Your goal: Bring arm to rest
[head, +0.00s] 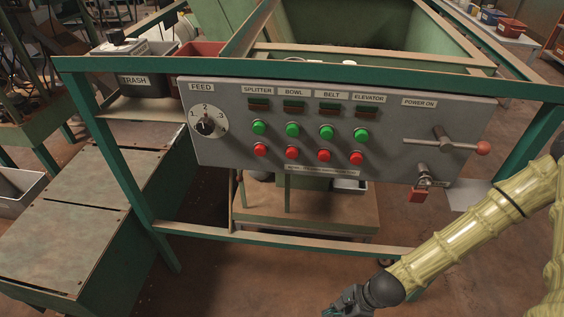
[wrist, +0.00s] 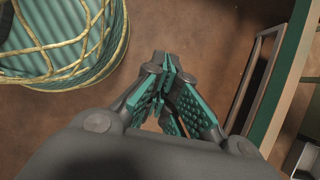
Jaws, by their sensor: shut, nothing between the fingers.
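My gripper (head: 348,304) hangs low at the bottom of the head view, in front of the green frame and below the control panel, partly cut off by the picture edge. In the wrist view my gripper (wrist: 166,75) has its teal-padded fingers together at the tips, with nothing between them. Brown floor lies behind the fingers. My arm, in a yellow ribbed cover, comes in from the right of the head view.
The grey control panel (head: 380,165) has a feed dial (head: 206,125), green and red buttons, a power lever (head: 440,144) and a red padlock (head: 418,195). A green frame (head: 130,165) surrounds it. A trash bin (head: 140,82) stands upper left. Metal boxes (head: 70,230) stand left.

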